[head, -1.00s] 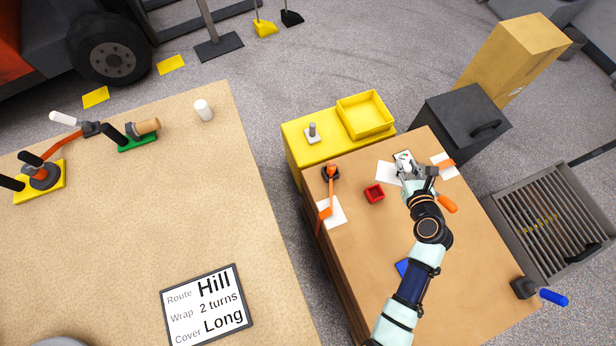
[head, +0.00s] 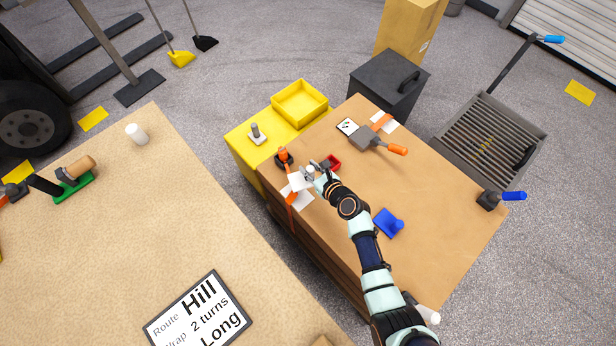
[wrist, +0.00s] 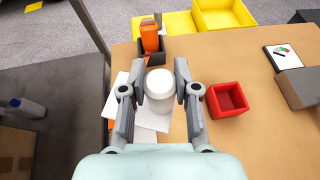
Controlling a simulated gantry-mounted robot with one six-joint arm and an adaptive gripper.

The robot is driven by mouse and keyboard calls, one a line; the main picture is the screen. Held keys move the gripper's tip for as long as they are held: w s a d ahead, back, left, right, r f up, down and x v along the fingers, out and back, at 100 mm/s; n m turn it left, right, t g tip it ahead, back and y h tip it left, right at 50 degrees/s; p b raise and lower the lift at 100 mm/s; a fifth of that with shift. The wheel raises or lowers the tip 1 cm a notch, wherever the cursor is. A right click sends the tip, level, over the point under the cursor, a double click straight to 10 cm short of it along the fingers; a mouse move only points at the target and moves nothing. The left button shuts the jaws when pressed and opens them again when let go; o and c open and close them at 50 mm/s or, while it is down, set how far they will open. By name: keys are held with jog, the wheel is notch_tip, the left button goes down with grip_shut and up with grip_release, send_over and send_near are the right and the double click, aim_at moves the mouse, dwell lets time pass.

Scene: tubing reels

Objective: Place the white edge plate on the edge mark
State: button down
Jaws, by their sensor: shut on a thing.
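The white edge plate (head: 298,182) has an upright white knob (wrist: 159,86). My gripper (head: 317,177) is shut on this knob, with one finger on each side in the wrist view (wrist: 155,76). The plate is over the left edge of the brown bench, at a white sheet (head: 300,199) crossed by an orange strap (head: 291,197). The sheet may be the edge mark. It also shows left of the knob in the wrist view (wrist: 118,92). The knob and fingers hide part of the plate. I cannot tell whether it touches the bench.
A dark holder with an orange piece (head: 284,156) stands just behind the plate. A red box (head: 333,162) is close to the right. A blue plate (head: 388,223) and an orange-handled tool (head: 372,140) lie on the brown bench (head: 440,185), with free room between them.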

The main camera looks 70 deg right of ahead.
notch_tip(320, 180, down, 8)
jog(key=b, duration=0.4)
jog(key=shift+b, duration=0.3)
jog(key=shift+r, duration=0.2)
jog(key=shift+f, duration=0.15)
jog(key=c, duration=0.9)
grip_release()
jog(key=shift+o, duration=0.2)
jog(key=shift+s+a+r+p, duration=0.1)
jog(key=shift+s+r+p, duration=0.05)
jog(key=shift+r+p, duration=0.2)
jog(key=p+v, duration=0.4)
jog(key=v, duration=0.7)
jog(key=shift+s+a, duration=0.2)
jog(key=shift+s, duration=0.05)
jog(key=shift+f, duration=0.1)
